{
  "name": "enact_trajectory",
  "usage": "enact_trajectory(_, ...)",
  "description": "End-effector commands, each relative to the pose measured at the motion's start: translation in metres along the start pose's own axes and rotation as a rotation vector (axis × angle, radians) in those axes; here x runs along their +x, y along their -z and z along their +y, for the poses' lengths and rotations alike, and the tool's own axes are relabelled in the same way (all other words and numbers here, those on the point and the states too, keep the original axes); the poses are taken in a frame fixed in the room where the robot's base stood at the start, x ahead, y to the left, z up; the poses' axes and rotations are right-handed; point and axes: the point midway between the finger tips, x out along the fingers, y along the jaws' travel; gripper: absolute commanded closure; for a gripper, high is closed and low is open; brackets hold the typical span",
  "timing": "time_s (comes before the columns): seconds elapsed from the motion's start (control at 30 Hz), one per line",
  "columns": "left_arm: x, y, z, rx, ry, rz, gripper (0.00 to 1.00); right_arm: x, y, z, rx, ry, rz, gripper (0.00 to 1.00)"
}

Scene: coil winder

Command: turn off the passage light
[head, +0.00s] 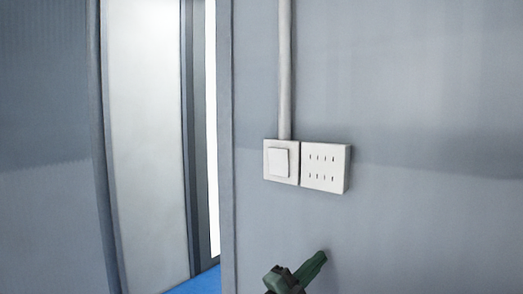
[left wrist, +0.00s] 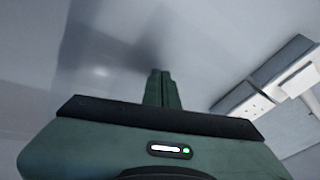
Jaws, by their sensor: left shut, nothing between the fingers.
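A white light switch (head: 280,161) with a square rocker is mounted on the grey wall, at the lower end of a vertical conduit. My left gripper (head: 318,258) is dark green and shows at the bottom of the head view, below the switch and slightly to its right. It is shut and empty, apart from the switch. In the left wrist view its closed fingers (left wrist: 161,88) point toward the wall, and white wall boxes (left wrist: 262,90) show to the right. My right gripper is in neither view.
A white socket plate (head: 325,168) with small slots sits right beside the switch. A grey conduit (head: 285,70) runs up the wall. Left of the wall edge is an opening with a pale panel (head: 150,140) and blue floor (head: 200,282). The wall right of the plate is bare.

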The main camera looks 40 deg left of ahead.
Motion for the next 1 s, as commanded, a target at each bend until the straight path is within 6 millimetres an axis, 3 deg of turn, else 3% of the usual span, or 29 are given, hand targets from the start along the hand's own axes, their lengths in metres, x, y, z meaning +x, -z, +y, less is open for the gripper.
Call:
enact_trajectory(0.03,0.017,0.033,-0.048,0.143,0.045,0.144,1.0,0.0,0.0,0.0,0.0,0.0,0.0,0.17)
enact_trajectory(0.1,0.025,0.086,-0.103,0.395,0.073,0.362,1.0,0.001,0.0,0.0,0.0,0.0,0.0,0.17)
enact_trajectory(0.2,0.016,0.138,-0.152,0.812,0.025,0.597,1.0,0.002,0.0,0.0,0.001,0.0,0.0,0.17)
enact_trajectory(0.23,0.011,0.143,-0.163,0.94,-0.009,0.638,1.0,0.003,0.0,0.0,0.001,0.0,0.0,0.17)
enact_trajectory(0.33,-0.007,0.132,-0.2,1.329,-0.174,0.661,1.0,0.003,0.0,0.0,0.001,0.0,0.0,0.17)
enact_trajectory(0.4,-0.022,0.107,-0.232,1.542,-0.308,0.592,1.0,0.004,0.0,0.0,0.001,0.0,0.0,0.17)
enact_trajectory(0.5,-0.047,0.071,-0.281,1.741,-0.482,0.435,1.0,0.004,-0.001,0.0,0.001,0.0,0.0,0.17)
enact_trajectory(0.6,-0.071,0.045,-0.32,1.835,-0.605,0.29,1.0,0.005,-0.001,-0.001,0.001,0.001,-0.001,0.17)
enact_trajectory(0.73,-0.087,0.03,-0.342,1.872,-0.676,0.198,1.0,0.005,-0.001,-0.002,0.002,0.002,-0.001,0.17)
enact_trajectory(1.0,-0.089,0.028,-0.344,1.875,-0.686,0.188,1.0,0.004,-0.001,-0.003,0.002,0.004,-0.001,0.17)
